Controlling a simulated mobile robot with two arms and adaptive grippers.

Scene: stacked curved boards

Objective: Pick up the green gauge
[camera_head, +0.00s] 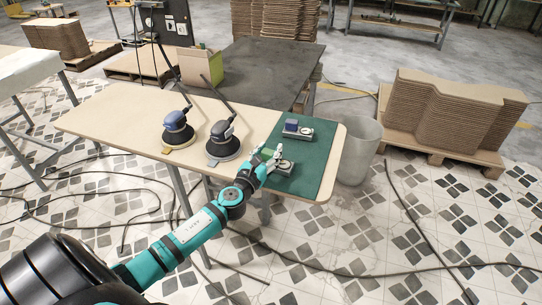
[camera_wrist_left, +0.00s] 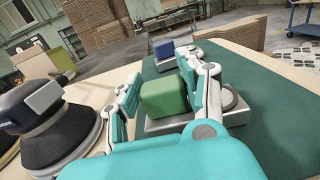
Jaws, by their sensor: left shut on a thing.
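The green gauge has a green block on a grey metal base with a round dial beside it. In the left wrist view the green gauge (camera_wrist_left: 165,98) sits between the two fingers of my left gripper (camera_wrist_left: 158,100), close to the green mat (camera_wrist_left: 262,115). In the head view the left gripper (camera_head: 268,160) is at the mat's left edge, with the green gauge (camera_head: 285,168) partly hidden by the fingers. The left gripper is shut on the gauge. I cannot tell whether its base touches the mat. My right gripper is not in view.
A blue gauge (camera_head: 292,127) stands farther back on the mat. Two sanders, one blue (camera_head: 177,132) and one dark (camera_head: 222,142), stand left of the gripper on the wooden table (camera_head: 120,118). A grey bin (camera_head: 360,152) is right of the table. Cables cross the floor.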

